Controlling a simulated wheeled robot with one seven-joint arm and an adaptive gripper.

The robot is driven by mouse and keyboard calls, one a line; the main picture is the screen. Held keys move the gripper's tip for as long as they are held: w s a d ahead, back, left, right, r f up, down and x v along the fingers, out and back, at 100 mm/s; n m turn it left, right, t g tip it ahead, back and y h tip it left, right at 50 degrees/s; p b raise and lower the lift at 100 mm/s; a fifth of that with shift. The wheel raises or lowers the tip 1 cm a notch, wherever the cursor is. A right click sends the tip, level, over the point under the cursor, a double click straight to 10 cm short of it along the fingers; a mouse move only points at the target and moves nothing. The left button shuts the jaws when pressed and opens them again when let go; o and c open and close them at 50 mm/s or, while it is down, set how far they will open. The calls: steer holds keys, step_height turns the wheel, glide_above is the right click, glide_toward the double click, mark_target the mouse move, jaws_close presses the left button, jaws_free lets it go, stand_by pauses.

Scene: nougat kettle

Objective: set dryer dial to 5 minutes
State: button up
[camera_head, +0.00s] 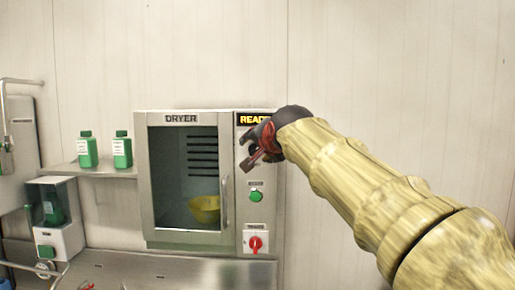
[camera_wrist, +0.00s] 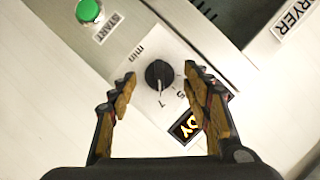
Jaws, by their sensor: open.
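The dryer (camera_head: 157,190) is a steel cabinet with a glass door against the wall. Its black minute dial (camera_wrist: 159,74) shows in the wrist view on a white plate marked "min", with a 1 and a 5 legible. The dial's white pointer line appears to be near the 1. My gripper (camera_wrist: 158,80) is open, with one finger on each side of the dial and gaps between them and it. In the head view my gripper (camera_head: 258,157) is at the upper part of the dryer's control panel and hides the dial.
Below are a green start button (camera_head: 256,196) and a red rotary switch (camera_head: 255,243). The dryer's door handle (camera_head: 225,201) stands just left of the panel. A yellow bowl (camera_head: 204,210) is inside. Green bottles (camera_head: 122,152) stand on a shelf to the left. The wall at right is bare.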

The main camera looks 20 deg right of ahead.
steer(key=shift+w, duration=0.15)
steer(key=shift+c, duration=1.1)
steer(key=c, duration=1)
steer(key=shift+n, duration=0.3)
steer(key=shift+a+r+n+g+h+p, duration=0.1)
steer(key=shift+a+n+g+h+p, duration=0.1)
steer(key=shift+n+g+h+p, duration=0.6)
steer(key=shift+w+a+n+h, duration=0.15)
steer(key=shift+n+h, duration=0.75)
steer(key=shift+n, duration=1)
